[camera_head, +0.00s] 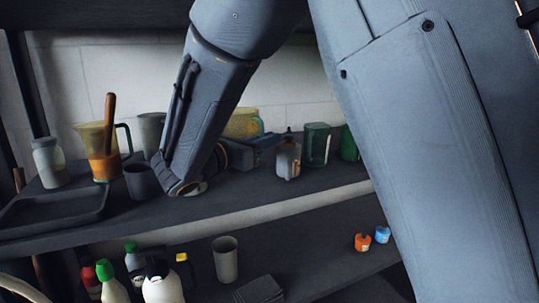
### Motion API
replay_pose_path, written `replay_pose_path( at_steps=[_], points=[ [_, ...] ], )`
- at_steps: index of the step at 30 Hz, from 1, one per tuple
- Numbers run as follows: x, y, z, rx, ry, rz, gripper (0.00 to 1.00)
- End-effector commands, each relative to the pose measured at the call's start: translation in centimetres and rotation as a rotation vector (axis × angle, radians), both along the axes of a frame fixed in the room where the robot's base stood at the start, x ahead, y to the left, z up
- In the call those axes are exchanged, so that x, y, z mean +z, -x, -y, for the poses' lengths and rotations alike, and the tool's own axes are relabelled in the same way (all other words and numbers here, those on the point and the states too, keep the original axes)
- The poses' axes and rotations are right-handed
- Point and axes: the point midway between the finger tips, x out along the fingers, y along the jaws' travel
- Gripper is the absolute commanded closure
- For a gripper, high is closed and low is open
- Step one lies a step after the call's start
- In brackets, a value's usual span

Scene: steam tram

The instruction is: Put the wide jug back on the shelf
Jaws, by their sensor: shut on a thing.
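A wide yellow see-through jug (243,122) with a green handle shows behind my forearm, at the back of the upper shelf (300,198). My wrist bends low over this shelf, and the blue-grey body of my gripper (256,143) points to the right, just in front of the jug. My gripper is shut on the jug. The fingertips and the jug's lower part are hidden, so I cannot tell whether its base touches the shelf. A second yellow jug (88,138), with a wooden-handled tool in it, stands at the left.
Left of my wrist are a dark cup (141,182), a grey container (152,130), a glass jar (50,163) and a black tray (55,212). To the right stand an orange-stained bottle (287,160) and a green container (315,145). The lower shelf holds bottles and a grey cup (225,259).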

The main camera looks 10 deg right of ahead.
Motion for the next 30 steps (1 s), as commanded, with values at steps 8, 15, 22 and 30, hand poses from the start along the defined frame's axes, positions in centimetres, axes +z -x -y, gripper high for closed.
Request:
replay_pose_path(
  at_steps=[8, 15, 22, 30],
  points=[
    [-3.2, 0.0, -0.1, 0.001, 0.003, -0.003, 1.00],
    [-4.5, 0.0, 0.0, 0.001, -0.001, 0.002, 1.00],
    [-4.6, 0.0, -0.1, 0.001, -0.001, 0.001, 1.00],
    [-4.8, 0.0, -0.1, 0.002, -0.001, 0.001, 0.73]
  ],
)
